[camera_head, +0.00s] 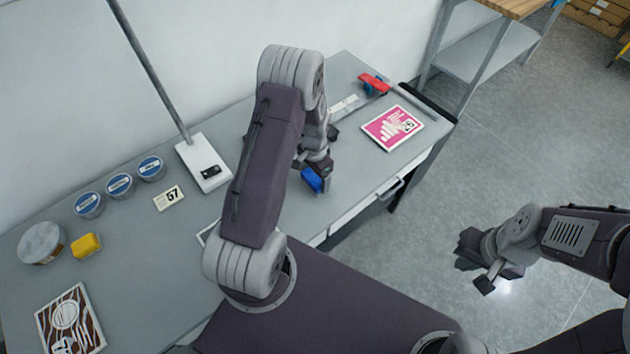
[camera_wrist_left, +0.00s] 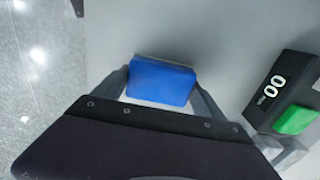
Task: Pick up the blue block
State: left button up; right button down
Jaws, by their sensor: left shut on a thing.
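The blue block (camera_head: 312,179) is at my left gripper (camera_head: 318,172), over the grey table near its front edge. In the left wrist view the blue block (camera_wrist_left: 160,81) sits between the two fingers of my left gripper (camera_wrist_left: 160,90), which is shut on it. I cannot tell whether the block touches the table. My right gripper (camera_head: 487,268) hangs over the floor at the right, away from the table; no object shows in it, and its jaw gap is unclear.
A dark object with a green part (camera_wrist_left: 296,120) is near my left gripper.

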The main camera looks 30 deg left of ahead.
pick_arm(q)
jog(key=w+d+r+b, duration=0.1)
jog(key=w+d+r, duration=0.6)
jog(key=d+r, duration=0.1)
jog(key=shift+d+r+b, duration=0.25)
jog(key=shift+d+b, duration=0.05)
jog(key=shift+d, duration=0.45)
jog(key=o, duration=0.9)
jog(key=c, duration=0.5)
